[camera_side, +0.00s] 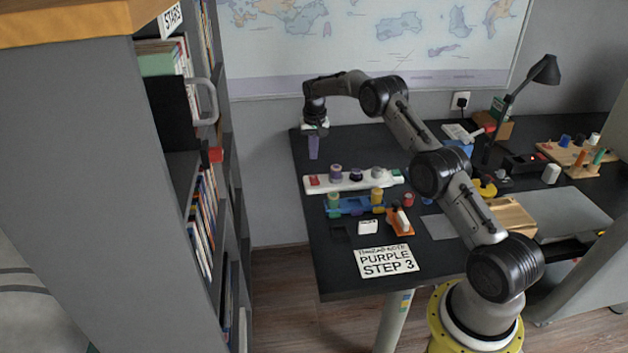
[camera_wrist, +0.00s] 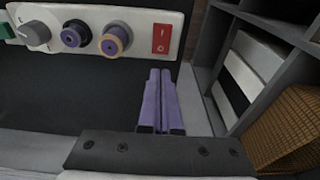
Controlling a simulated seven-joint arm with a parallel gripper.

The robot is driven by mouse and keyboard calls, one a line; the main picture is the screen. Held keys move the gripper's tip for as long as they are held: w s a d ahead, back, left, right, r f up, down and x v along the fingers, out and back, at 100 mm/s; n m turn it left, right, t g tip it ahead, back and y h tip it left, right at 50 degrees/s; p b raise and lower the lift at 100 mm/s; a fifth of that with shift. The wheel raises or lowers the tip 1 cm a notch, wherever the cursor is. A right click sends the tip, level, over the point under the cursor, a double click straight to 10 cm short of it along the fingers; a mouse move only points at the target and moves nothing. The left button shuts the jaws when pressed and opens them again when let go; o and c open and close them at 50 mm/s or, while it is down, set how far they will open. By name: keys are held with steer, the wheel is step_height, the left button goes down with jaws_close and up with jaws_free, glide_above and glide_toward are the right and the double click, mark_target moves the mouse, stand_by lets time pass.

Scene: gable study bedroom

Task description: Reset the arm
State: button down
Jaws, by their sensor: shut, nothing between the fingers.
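My gripper (camera_side: 313,155) is at the far left corner of the dark desk in the side view, with its purple fingers pointing down. In the wrist view the two purple fingers of my gripper (camera_wrist: 160,75) lie side by side, shut with nothing between them. The side view shows the fingers behind and apart from the white control panel (camera_side: 350,183). The panel also shows in the wrist view (camera_wrist: 190,8), with a red switch (camera_wrist: 161,38), a purple-and-tan knob (camera_wrist: 115,40), a dark purple knob (camera_wrist: 73,34) and a grey knob (camera_wrist: 34,34).
A blue holder (camera_side: 345,207), an orange tray (camera_side: 399,222) and a "PURPLE STEP 3" card (camera_side: 386,261) lie on the desk (camera_side: 335,270). A black lamp (camera_side: 546,70) and wooden peg board (camera_side: 574,157) are right. A bookshelf (camera_side: 100,200) stands left.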

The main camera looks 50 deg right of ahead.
steer(key=a+r+t, duration=0.1)
steer(key=a+r, duration=0.2)
steer(key=r, duration=0.4)
steer(key=a+r+n+t, duration=0.1)
steer(key=a+r, duration=0.2)
steer(key=r, duration=0.3)
steer(key=a+r+t, duration=0.1)
steer(key=a+r, duration=0.2)
steer(key=r, duration=0.4)
steer(key=s+a+r+n+t, duration=0.1)
steer(key=s+a+r+n, duration=0.1)
steer(key=s+a+r, duration=0.95)
steer(key=s+a+r+n+t, duration=0.1)
steer(key=s+a+n, duration=0.15)
steer(key=s, duration=0.65)
steer(key=s+a+r+n+t, duration=0.15)
steer(key=s+a, duration=0.25)
steer(key=s, duration=0.5)
steer(key=s+a+f+n+g+y, duration=0.1)
steer(key=s+a+f+n+g, duration=0.1)
steer(key=s+f, duration=1)
steer(key=shift+s, duration=0.3)
